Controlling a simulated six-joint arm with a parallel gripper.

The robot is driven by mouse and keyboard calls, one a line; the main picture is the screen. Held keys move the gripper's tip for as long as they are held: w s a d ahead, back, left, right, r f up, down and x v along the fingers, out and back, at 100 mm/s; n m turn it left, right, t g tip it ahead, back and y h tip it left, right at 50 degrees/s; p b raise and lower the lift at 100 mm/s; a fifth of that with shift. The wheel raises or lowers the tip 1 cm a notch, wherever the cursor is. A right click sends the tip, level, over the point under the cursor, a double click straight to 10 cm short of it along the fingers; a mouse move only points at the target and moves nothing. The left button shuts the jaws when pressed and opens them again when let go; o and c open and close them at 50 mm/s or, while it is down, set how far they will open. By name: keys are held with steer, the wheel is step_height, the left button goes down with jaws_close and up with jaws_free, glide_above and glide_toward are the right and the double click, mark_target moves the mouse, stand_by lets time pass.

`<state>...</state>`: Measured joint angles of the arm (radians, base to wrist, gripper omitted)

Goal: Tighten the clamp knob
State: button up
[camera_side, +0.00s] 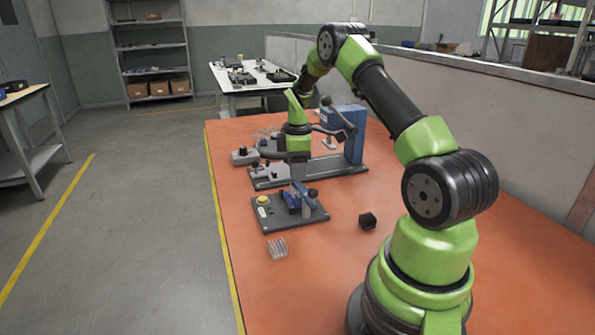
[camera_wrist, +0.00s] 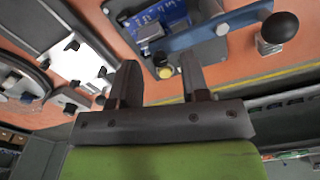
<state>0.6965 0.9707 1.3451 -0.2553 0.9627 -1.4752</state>
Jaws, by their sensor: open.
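My gripper (camera_wrist: 160,82) is open and empty, with its two dark fingers apart in the wrist view. In the side view, my green wrist hangs over the long grey base at the blue press, and its fingers are hard to make out. A small blue clamp fixture (camera_side: 297,199) stands on a dark grey plate (camera_side: 292,214) in front of the gripper, with a small dark knob (camera_side: 312,192) at its right. Dark knobs (camera_side: 265,142) also show on a grey block left of the gripper. I cannot tell which is the clamp knob.
The blue press (camera_side: 348,130) with a ball-ended lever (camera_side: 326,101) stands behind the gripper. A yellow button (camera_side: 262,199) is on the dark plate. A black cube (camera_side: 367,221) and a clear ribbed block (camera_side: 278,248) lie nearer. The orange tabletop (camera_side: 330,275) is bare around them.

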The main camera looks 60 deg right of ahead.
steer(key=shift+f, duration=0.6)
